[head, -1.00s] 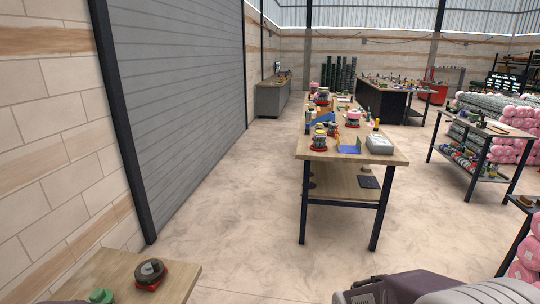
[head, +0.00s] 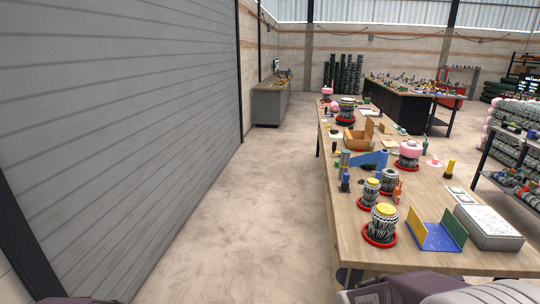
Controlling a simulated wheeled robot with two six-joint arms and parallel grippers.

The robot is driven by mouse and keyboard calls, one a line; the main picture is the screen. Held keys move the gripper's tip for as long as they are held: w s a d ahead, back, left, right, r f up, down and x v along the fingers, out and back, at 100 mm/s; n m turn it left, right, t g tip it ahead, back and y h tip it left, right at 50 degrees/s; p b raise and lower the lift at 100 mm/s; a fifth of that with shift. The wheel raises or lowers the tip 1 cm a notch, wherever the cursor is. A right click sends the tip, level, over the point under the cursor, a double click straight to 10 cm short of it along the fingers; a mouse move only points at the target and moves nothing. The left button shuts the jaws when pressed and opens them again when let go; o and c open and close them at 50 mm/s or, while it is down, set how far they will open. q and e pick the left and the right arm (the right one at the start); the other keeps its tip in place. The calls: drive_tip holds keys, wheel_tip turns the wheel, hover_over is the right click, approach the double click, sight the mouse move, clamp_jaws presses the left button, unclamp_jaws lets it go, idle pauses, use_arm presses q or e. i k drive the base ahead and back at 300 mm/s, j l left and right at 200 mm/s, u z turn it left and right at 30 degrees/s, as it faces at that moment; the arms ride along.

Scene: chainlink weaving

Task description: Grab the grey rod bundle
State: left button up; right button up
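I cannot pick out a grey rod bundle with certainty. A group of dark upright bundles (head: 345,75) stands against the far back wall, too small to tell their make-up. Grey rolls (head: 515,122) are stacked at the right edge, partly hidden behind a side table. Neither of my grippers shows. Only parts of my own arms or body show along the bottom edge.
A long wooden table (head: 352,228) stands close ahead on the right. It holds patterned spools on red bases (head: 380,226), a blue-and-yellow bracket (head: 433,236) and a grey-white box (head: 488,226). A grey slatted wall (head: 120,120) runs along the left. The floor (head: 240,205) between is clear.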

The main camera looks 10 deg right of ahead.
sight(343, 165)
drive_tip(key=i+z, duration=0.15)
drive_tip(key=i, duration=0.35)
drive_tip(key=i+j+z, duration=0.1)
drive_tip(key=i, duration=0.35)
drive_tip(key=i+j+z, duration=0.15)
drive_tip(key=i, duration=0.35)
drive_tip(key=i+j+z, duration=0.15)
drive_tip(key=i+z, duration=0.25)
drive_tip(key=i+j+z, duration=0.25)
drive_tip(key=z, duration=0.2)
drive_tip(key=i+j+z, duration=0.25)
drive_tip(key=z, duration=0.15)
drive_tip(key=i+j+z, duration=0.2)
drive_tip(key=j+z, duration=0.25)
drive_tip(key=i+j+z, duration=0.1)
drive_tip(key=j+z, duration=0.3)
drive_tip(key=j, duration=0.2)
